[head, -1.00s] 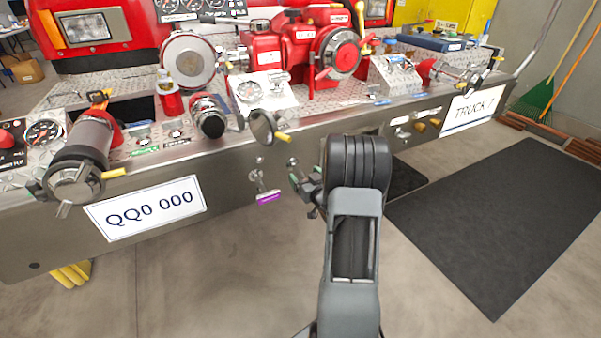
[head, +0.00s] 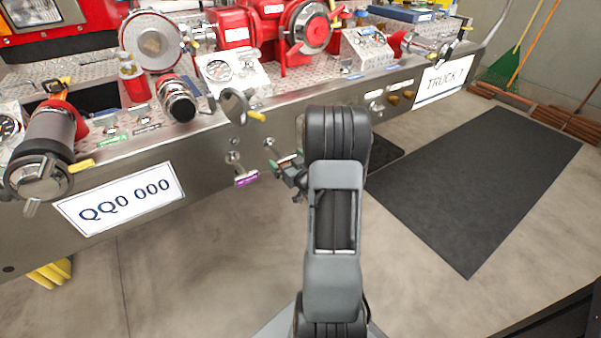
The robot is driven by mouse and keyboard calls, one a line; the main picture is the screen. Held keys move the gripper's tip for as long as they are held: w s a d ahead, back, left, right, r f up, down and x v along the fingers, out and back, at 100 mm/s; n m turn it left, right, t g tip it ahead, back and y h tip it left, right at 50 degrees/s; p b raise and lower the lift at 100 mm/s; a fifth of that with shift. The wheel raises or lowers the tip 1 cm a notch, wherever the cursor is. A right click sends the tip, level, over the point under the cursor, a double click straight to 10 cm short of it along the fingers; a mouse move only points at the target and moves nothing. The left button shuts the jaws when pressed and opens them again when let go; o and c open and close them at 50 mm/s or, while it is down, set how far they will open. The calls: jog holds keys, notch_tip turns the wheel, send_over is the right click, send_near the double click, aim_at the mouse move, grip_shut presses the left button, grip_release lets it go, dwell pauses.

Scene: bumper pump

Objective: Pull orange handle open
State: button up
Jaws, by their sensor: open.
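No handle that I can clearly tell as the orange one shows on the steel bumper (head: 215,165); part of the bumper front is hidden behind my arm. A purple pull handle (head: 246,179) hangs on the bumper front. A small metal knob (head: 269,142) sits up and right of it. My gripper (head: 284,166) is in front of the bumper, just right of the purple handle and below that knob. It is open, small in the picture and partly covered by my arm; nothing shows between its fingers. I cannot tell if it touches anything.
A round cap with a yellow lever (head: 257,116) sticks out above my gripper. A dark mat (head: 470,185) lies on clear floor at right.

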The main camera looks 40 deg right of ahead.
jog(key=s+a+p, duration=0.1)
jog(key=s, duration=1)
jog(key=shift+s+a, duration=0.25)
jog(key=w+a+r+g+p, duration=0.2)
jog(key=a+r+g+p, duration=0.1)
jog(key=r+p, duration=0.35)
jog(key=w+a+r+n+g+h+p, duration=0.1)
jog(key=a+r+g+p, duration=0.1)
jog(key=r+p, duration=0.45)
jog(key=w+a+r+g+p, duration=0.25)
jog(key=r+p, duration=0.25)
jog(key=r, duration=0.4)
jog(key=s+a+r+g+y+p, duration=0.1)
jog(key=s+a+r+g+p, duration=0.2)
jog(key=s+a+r+p, duration=0.2)
jog(key=s+a+r+g+y+p, duration=0.2)
jog(key=s+a+r+p, duration=0.4)
jog(key=a+r, duration=0.5)
jog(key=shift+s+a+r+n+g+y, duration=0.25)
jog(key=shift+s+g, duration=0.25)
jog(key=shift+g, duration=0.25)
jog(key=shift+s+a, duration=0.2)
jog(key=shift+c, duration=0.2)
